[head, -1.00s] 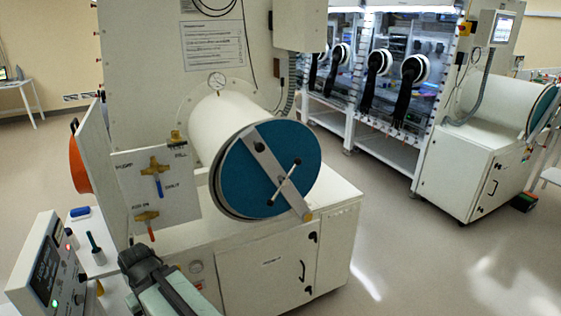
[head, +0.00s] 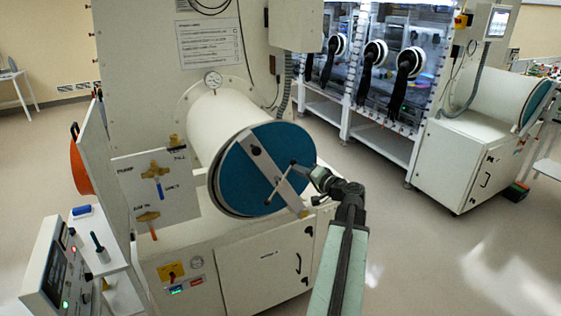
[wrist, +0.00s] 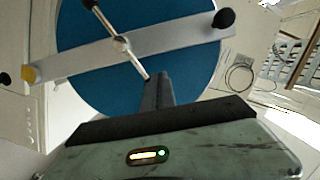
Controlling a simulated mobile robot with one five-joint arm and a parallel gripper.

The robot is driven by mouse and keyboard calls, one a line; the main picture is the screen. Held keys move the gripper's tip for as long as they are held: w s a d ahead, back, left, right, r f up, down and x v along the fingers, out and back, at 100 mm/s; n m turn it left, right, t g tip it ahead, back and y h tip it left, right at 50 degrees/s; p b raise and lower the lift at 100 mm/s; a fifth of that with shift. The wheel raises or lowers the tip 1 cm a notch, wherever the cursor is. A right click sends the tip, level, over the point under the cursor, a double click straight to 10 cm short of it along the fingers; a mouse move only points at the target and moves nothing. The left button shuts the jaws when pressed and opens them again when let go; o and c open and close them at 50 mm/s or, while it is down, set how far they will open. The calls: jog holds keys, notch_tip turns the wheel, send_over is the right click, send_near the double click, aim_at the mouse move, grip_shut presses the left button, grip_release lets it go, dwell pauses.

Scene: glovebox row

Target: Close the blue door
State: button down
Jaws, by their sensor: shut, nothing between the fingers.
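The blue round door (head: 240,172) sits at the front end of the white cylindrical chamber in the head view. A grey bar with a thin cross handle (head: 280,182) runs diagonally over it. The door looks flush with the chamber's rim, though I cannot tell if it is fully seated. My gripper (head: 312,172) is at the door's right side, close to the handle's upper end. In the wrist view the blue door (wrist: 185,65) fills the upper middle, and my shut fingers (wrist: 158,88) point at it beside the handle's lower rod. I cannot tell whether they touch.
A panel with brass valves (head: 155,190) stands left of the chamber. A control box (head: 50,265) is at the lower left. The white cabinet (head: 265,265) is below the door. Floor (head: 430,250) to the right is clear. A second chamber (head: 490,100) stands at far right.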

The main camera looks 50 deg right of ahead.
jog(key=b+x, duration=0.1)
jog(key=x, duration=0.9)
jog(key=shift+w, duration=0.15)
jog(key=shift+a, duration=0.1)
